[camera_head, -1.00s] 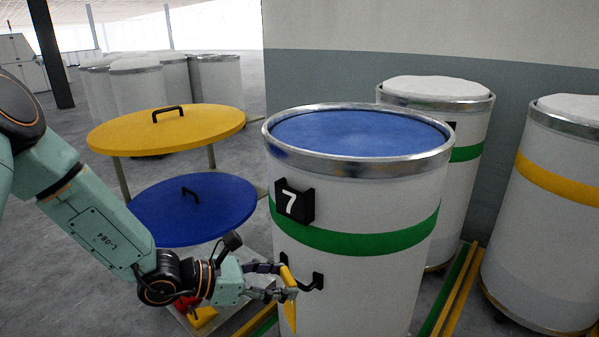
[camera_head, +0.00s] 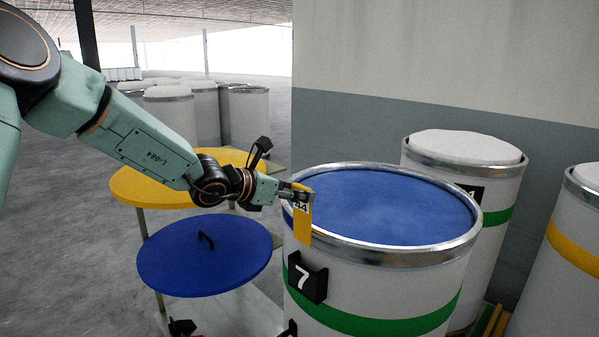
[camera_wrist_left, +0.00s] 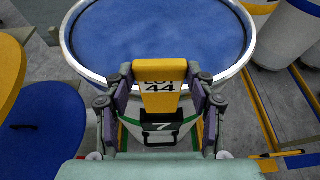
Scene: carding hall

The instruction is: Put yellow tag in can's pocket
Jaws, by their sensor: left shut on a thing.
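The yellow tag (camera_head: 302,226) hangs upright in my left gripper (camera_head: 302,194), which is shut on its upper part. In the left wrist view the tag (camera_wrist_left: 160,84) reads "LOT 44" and sits between the two fingers (camera_wrist_left: 158,88). The white can (camera_head: 372,281) has a blue top, a metal rim and a green band. Its black pocket (camera_head: 306,278) marked 7 is on the near side, below the tag and apart from it. The pocket also shows in the left wrist view (camera_wrist_left: 158,133), partly hidden by the tag. My right gripper is not in view.
Other white cans (camera_head: 466,172) stand behind and at right, against the wall. Open floor lies at far left.

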